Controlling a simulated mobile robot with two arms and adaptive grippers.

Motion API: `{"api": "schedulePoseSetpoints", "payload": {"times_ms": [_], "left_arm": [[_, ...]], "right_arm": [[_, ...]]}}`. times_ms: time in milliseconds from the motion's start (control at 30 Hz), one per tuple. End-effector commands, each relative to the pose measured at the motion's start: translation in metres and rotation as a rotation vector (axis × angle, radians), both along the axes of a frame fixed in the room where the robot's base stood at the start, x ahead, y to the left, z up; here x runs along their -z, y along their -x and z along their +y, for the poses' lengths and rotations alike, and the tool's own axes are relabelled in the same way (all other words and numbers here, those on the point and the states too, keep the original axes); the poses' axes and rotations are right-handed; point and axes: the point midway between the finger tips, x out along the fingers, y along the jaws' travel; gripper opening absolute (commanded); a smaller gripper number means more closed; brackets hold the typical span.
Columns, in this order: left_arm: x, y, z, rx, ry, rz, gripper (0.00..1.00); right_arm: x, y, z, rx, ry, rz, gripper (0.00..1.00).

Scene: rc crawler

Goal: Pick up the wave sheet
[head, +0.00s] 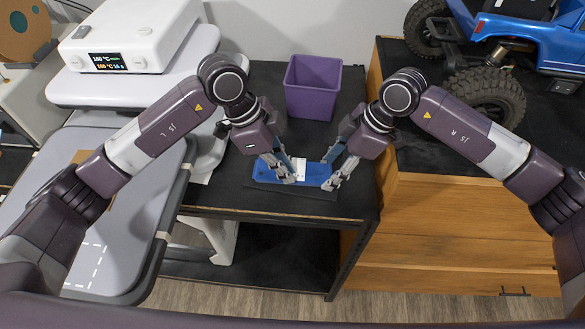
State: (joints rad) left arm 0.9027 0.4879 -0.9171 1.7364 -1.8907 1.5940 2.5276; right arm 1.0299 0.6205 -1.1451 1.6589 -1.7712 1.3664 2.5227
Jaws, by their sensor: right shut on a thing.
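A flat blue piece (268,174), which looks to be the wave sheet, is on or just above a dark mat on the black workbench. A white patch (299,166) shows at its middle. My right gripper (331,184) is at its right end and shut on it. My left gripper (289,178) points down over its middle, close to the white patch. I cannot tell whether the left fingers touch the blue piece or how far apart they are. The fingers hide parts of its near edge.
A purple bin (312,86) stands behind on the black workbench (215,196). A white heat press (135,35) with a display and grey boards is at left. A wooden cabinet (450,215) at right carries a blue crawler truck (530,40).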

Motion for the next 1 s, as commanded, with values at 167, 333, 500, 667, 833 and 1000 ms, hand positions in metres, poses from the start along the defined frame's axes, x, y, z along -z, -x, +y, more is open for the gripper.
{"api": "schedulePoseSetpoints", "payload": {"times_ms": [167,333,500,667,833,1000], "left_arm": [[0.005,0.0,-0.002,0.0,-0.001,0.0,0.11],[0.005,0.0,-0.002,0.0,-0.001,0.0,0.02],[0.005,0.0,-0.002,0.0,-0.001,-0.001,0.0],[0.005,0.0,-0.002,0.001,-0.001,-0.001,0.0],[-0.001,-0.001,-0.002,0.0,0.001,-0.003,0.0],[-0.029,-0.001,-0.002,0.001,0.001,-0.007,0.0]], "right_arm": [[0.0,0.0,0.0,0.0,0.0,0.0,0.24],[0.0,0.0,0.0,0.0,0.0,0.0,0.24],[0.0,0.0,0.0,0.0,0.0,0.0,0.24],[0.0,0.0,0.0,0.0,0.0,0.0,0.24],[0.0,0.0,0.0,0.0,0.0,0.0,0.25],[0.0,0.0,0.0,0.0,0.0,0.0,0.25]]}}
